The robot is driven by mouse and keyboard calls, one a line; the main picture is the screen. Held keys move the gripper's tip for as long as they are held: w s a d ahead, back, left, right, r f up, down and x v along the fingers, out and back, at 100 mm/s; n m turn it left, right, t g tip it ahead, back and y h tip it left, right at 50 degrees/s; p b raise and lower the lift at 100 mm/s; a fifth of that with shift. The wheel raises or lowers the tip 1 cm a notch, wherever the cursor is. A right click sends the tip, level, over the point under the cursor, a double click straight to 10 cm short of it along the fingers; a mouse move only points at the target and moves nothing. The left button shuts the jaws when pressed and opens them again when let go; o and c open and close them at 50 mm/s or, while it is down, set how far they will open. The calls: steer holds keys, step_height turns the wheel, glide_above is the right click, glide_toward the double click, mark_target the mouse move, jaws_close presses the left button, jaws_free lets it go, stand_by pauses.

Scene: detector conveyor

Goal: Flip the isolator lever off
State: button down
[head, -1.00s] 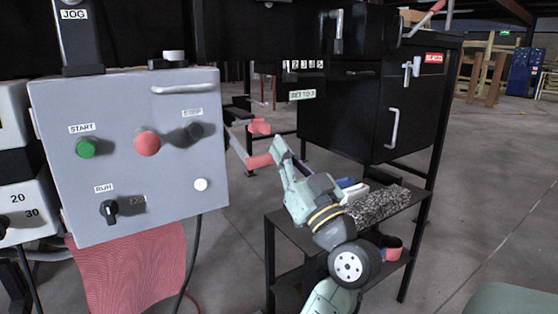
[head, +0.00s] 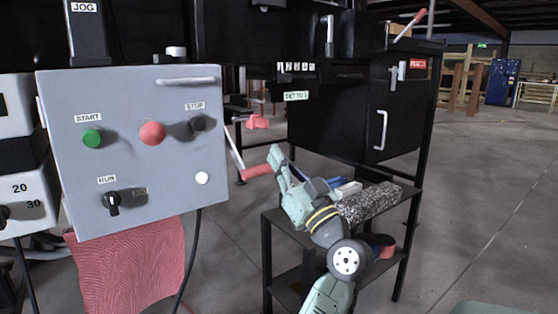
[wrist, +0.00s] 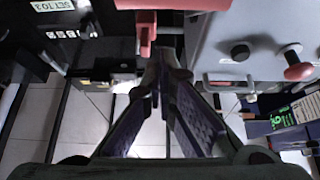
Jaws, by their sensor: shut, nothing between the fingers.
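A lever with a red grip (head: 257,170) and a pale arm (head: 235,152) sticks out at the right side of the grey control box (head: 165,90). It slants down to the right. I take it as the isolator lever, though no label on it is readable. My gripper (head: 275,154) is right beside the grip's right end; I cannot tell whether they touch. In the wrist view my gripper's fingers (wrist: 162,62) are together and empty. A red part (wrist: 146,28) shows just beyond the fingertips, and the grey box (wrist: 250,25) is to the right.
Another red handle (head: 258,122) is behind the lever. A black cabinet (head: 335,120) stands to the right, with a red-tipped lever (head: 414,21) on top. A black shelf stand (head: 278,222) holding a speckled block (head: 370,202) is below my arm. A black cable hangs under the box.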

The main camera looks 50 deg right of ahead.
step_height(320, 180, up, 10)
stand_by(0.6)
stand_by(0.5)
